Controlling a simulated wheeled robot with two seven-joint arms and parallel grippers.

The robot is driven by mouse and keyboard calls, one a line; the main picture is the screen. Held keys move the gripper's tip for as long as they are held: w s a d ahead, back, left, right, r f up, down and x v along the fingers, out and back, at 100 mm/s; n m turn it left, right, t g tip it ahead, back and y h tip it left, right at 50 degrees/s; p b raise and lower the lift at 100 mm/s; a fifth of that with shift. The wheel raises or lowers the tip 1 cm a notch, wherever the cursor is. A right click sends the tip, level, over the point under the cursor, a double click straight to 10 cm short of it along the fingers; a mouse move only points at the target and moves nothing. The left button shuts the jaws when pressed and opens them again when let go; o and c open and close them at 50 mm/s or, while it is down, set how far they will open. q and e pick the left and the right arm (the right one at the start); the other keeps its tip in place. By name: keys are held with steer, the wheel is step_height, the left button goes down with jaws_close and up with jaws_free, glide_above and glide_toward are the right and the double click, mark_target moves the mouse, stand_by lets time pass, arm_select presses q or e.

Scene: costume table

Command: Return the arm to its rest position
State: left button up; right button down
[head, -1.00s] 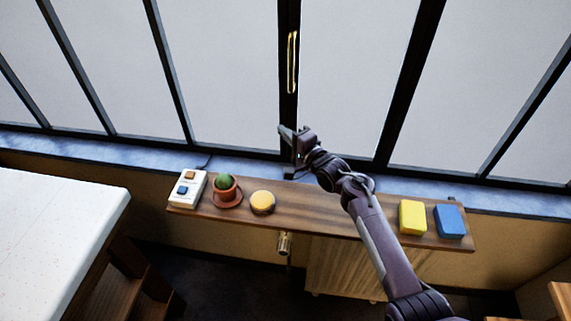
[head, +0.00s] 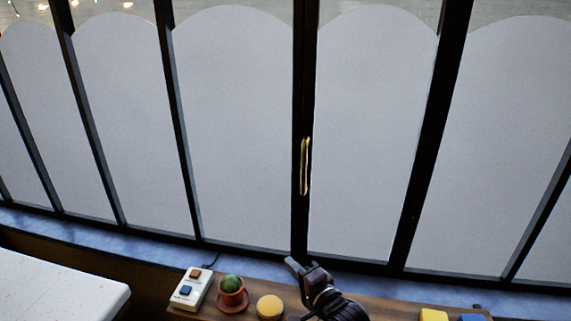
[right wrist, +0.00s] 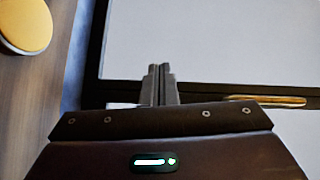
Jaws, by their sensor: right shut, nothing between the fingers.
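My right gripper (head: 292,266) is above the wooden shelf (head: 375,309), in front of the window, at the bottom of the head view. Its fingers (right wrist: 160,85) are together and empty in the right wrist view. Most of the right arm is below the head picture's edge. My left gripper is not in view.
On the shelf are a white switch box (head: 190,289), a potted cactus (head: 232,291), a yellow round object (head: 269,307), and yellow (head: 433,315) and blue (head: 472,317) blocks. The window has a brass handle (head: 305,166). A white table (head: 60,288) stands left.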

steer(key=s+d+f+n+g+h, duration=0.5)
steer(key=s+d+f+n+h, duration=0.15)
steer(key=s+d, duration=0.5)
steer(key=s+d+r+n+g+h, duration=0.1)
steer(key=s+d+n+g, duration=0.2)
steer(key=s, duration=0.6)
steer(key=s+d+n+g+h, duration=0.2)
steer(key=s+d+n+g, duration=0.1)
steer(key=s, duration=0.6)
step_height(320, 180, down, 30)
steer(key=s+g, duration=0.1)
steer(key=s+d+f+g, duration=0.1)
steer(key=s+d+f, duration=0.2)
steer(key=s+f, duration=1.5)
steer(key=shift+s, duration=0.95)
steer(key=shift+d, duration=0.1)
